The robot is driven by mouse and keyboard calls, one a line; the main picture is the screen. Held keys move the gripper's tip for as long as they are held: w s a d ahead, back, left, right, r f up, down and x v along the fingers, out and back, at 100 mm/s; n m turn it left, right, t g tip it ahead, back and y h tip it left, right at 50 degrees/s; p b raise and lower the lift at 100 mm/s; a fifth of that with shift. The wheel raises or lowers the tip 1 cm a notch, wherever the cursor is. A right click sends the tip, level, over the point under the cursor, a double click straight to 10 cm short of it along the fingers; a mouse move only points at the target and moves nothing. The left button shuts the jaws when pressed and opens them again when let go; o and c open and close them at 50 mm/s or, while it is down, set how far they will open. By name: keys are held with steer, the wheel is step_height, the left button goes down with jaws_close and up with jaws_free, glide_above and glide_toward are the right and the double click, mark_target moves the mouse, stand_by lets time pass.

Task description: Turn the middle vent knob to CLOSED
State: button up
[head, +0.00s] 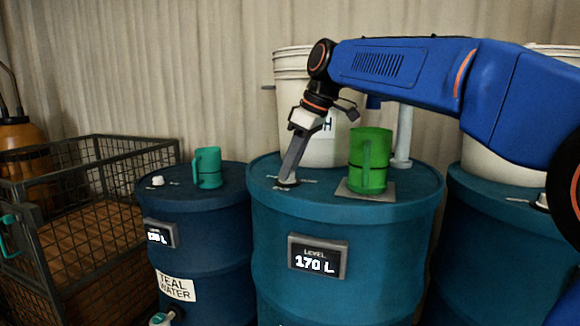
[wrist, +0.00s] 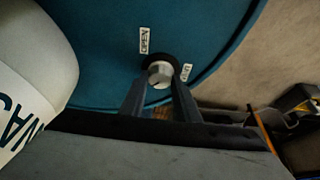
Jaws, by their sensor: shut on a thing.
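The middle vent knob (wrist: 160,72) is a small pale round knob on top of the middle teal drum (head: 270,235). My gripper (head: 289,181) reaches down to it at the left of the drum lid. In the wrist view my two fingers (wrist: 159,92) lie on either side of the knob, shut on it. In the head view the fingers hide most of the knob. Two white labels lie near the knob: an OPEN label (wrist: 143,40) and a second label (wrist: 186,72) whose text I cannot read clearly. Which way the knob points is too small to tell.
A green mug (head: 368,170) stands on a square pad right of my gripper. A white bucket (head: 290,75) is behind. The left drum carries a teal mug (head: 207,168) and its own white knob (head: 158,181). A wire cage (head: 100,200) stands far left.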

stand_by(0.3)
steer(key=o, duration=1.1)
steer(key=shift+c, duration=0.2)
step_height(320, 180, up, 10)
